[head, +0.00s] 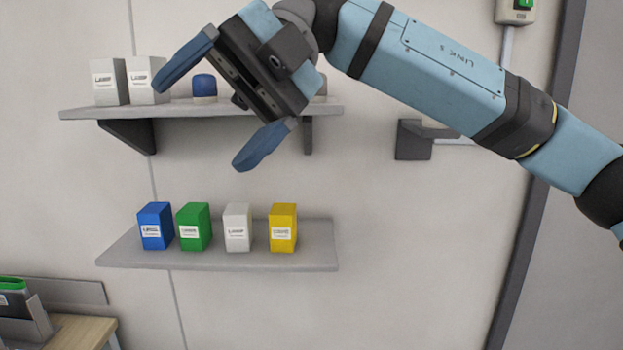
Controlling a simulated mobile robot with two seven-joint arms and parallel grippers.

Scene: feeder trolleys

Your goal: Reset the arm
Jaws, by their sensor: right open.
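My right arm comes in from the right edge, high across the picture. My right gripper (221,114) is open, with its two blue fingers spread wide and nothing between them. It is in front of the upper wall shelf and hides part of it. The left gripper does not show.
The upper shelf (220,111) holds two white boxes (109,82) and a blue-topped item (204,87). The lower shelf (215,260) holds a blue box (155,227), a green box (193,228), a white box (237,228) and a yellow box (283,228).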

